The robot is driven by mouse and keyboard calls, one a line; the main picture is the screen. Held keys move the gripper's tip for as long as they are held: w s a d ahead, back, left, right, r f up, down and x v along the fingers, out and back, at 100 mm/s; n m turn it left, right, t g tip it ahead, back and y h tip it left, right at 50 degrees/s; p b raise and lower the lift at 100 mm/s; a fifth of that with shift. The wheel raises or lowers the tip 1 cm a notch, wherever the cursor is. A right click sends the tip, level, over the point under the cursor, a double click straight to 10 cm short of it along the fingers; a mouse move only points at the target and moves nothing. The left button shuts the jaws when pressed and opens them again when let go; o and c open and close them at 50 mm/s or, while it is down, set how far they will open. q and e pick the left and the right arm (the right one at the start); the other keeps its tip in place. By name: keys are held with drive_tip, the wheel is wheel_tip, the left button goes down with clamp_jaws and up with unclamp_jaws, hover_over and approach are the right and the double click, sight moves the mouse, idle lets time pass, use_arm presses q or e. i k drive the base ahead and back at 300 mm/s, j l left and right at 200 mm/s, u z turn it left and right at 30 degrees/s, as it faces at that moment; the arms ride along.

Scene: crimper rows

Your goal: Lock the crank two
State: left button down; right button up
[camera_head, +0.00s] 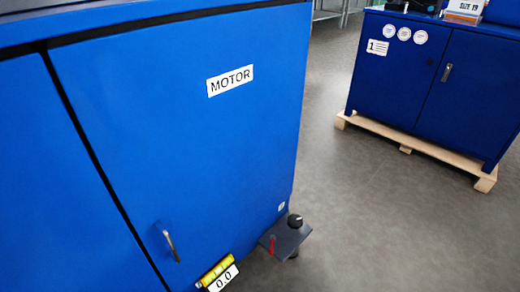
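No part is marked as crank two, and I cannot tell whether it is in view. A dark grey plate (291,238) sticks out at the lower right corner of the near blue cabinet (180,110). A round black knob (295,220) stands on top of the plate. A thin red lever (271,245) shows at its left side. What is under the plate is mostly hidden. Neither of my grippers is in view.
The near cabinet has a MOTOR label (230,80), a metal handle (170,243) and a yellow-and-white tag reading 0.0 (218,273). Another blue cabinet (400,85) stands on a wooden pallet (415,146) at the back right. Bare grey floor (390,230) lies between them.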

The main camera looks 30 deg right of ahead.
sight(272, 237)
drive_tip(key=l+z, duration=0.1)
drive_tip(key=z, duration=0.9)
